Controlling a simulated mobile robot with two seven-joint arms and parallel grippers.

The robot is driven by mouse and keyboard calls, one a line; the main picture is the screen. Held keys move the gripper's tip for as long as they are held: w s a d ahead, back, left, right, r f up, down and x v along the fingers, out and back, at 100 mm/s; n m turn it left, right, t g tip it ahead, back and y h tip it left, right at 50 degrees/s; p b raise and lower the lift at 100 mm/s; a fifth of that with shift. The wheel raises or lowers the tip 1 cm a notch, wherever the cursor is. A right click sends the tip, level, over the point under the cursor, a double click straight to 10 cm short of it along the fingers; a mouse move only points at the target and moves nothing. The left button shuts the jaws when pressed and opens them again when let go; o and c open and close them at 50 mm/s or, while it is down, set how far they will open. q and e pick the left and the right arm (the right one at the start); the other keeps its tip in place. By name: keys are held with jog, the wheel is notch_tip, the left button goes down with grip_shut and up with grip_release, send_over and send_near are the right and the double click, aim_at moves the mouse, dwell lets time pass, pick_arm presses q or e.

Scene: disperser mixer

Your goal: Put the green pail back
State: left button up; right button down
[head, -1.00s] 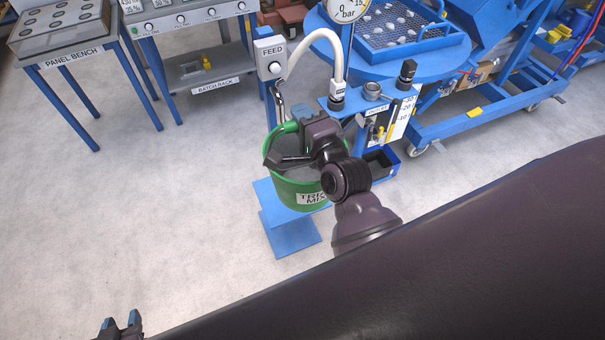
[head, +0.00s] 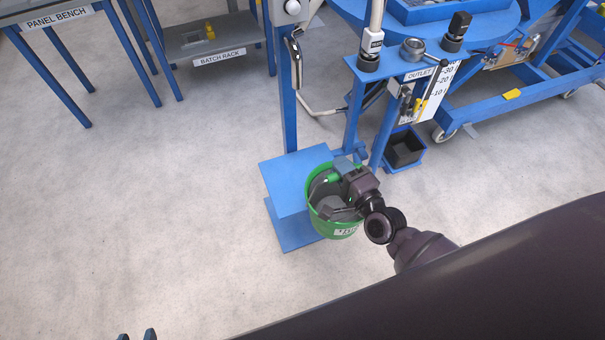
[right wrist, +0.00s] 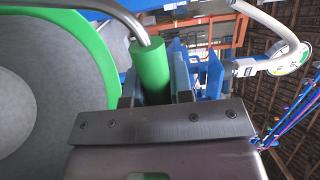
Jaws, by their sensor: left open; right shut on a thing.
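The green pail (head: 338,231) with grey contents hangs at the right edge of the blue stand (head: 290,178) in the head view. It hides part of the stand top's right side; I cannot tell whether they touch. My right gripper (head: 343,172) is shut on the pail's green handle grip (right wrist: 152,70), seen in the right wrist view. The pail's grey inside (right wrist: 45,85) shows at left there. My left gripper (head: 137,336) is open and empty at the bottom edge of the head view, mostly out of frame.
A blue frame with the outlet valve (head: 412,50) stands behind the stand. A black bin in a blue tray (head: 404,150) sits on the floor to the right. The batch rack (head: 215,50) is at back left. The floor at left is clear.

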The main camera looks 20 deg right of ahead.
jog(key=w+a+f+b, duration=0.1)
jog(key=w+f, duration=0.1)
jog(key=w, duration=0.6)
jog(key=w+a+f+b, duration=0.2)
jog(key=w, duration=0.7)
jog(key=shift+w+b, duration=0.3)
jog(key=c, duration=1)
grip_release()
jog(key=shift+a, duration=0.1)
jog(key=shift+c, duration=0.2)
pick_arm(q)
jog(key=f, duration=0.2)
jog(key=s+f, duration=0.1)
jog(key=shift+a+f+g, duration=0.1)
jog(key=shift+f+g, duration=0.2)
jog(key=shift+f, duration=0.05)
jog(key=shift+s, duration=0.1)
